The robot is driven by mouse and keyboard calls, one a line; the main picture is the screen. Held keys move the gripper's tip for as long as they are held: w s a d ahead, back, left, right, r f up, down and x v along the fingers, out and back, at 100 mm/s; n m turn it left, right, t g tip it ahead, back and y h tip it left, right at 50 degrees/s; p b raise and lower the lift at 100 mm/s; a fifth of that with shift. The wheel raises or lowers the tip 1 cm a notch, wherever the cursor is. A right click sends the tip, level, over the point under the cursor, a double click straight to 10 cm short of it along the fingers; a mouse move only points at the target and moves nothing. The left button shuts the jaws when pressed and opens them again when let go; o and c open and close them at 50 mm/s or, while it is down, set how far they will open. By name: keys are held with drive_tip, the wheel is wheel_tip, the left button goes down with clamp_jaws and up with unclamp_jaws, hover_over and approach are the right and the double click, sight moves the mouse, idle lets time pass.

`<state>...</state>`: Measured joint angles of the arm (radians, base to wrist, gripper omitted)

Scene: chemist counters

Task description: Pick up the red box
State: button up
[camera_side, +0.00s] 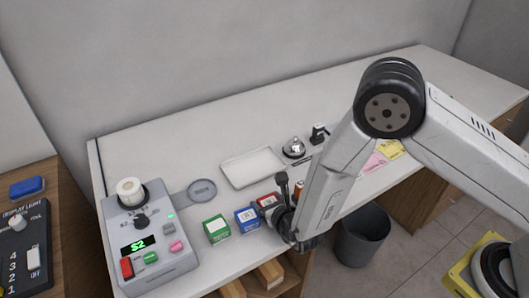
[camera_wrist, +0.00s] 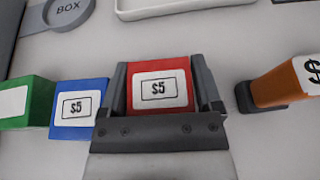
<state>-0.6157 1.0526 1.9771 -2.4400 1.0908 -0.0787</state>
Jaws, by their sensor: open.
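The red box (camera_wrist: 159,67) has a white label reading $5 and stands on the counter. In the wrist view it sits between the two fingers of my gripper (camera_wrist: 160,90), one finger on each side. My gripper is open, and I cannot tell whether either finger touches the box. In the side view the red box (camera_side: 267,199) is partly hidden by my gripper (camera_side: 284,205), which is low over the counter.
A blue box (camera_wrist: 78,103) stands close on the left, with a green box (camera_wrist: 28,101) beyond it. A white tray (camera_side: 252,168) is behind; a grey machine (camera_side: 150,240) stands left.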

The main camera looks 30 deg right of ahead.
sight(267, 199)
drive_tip(key=c, duration=1)
drive_tip(key=shift+o, duration=0.2)
drive_tip(key=shift+r, duration=0.2)
drive_tip(key=shift+r, duration=4.85)
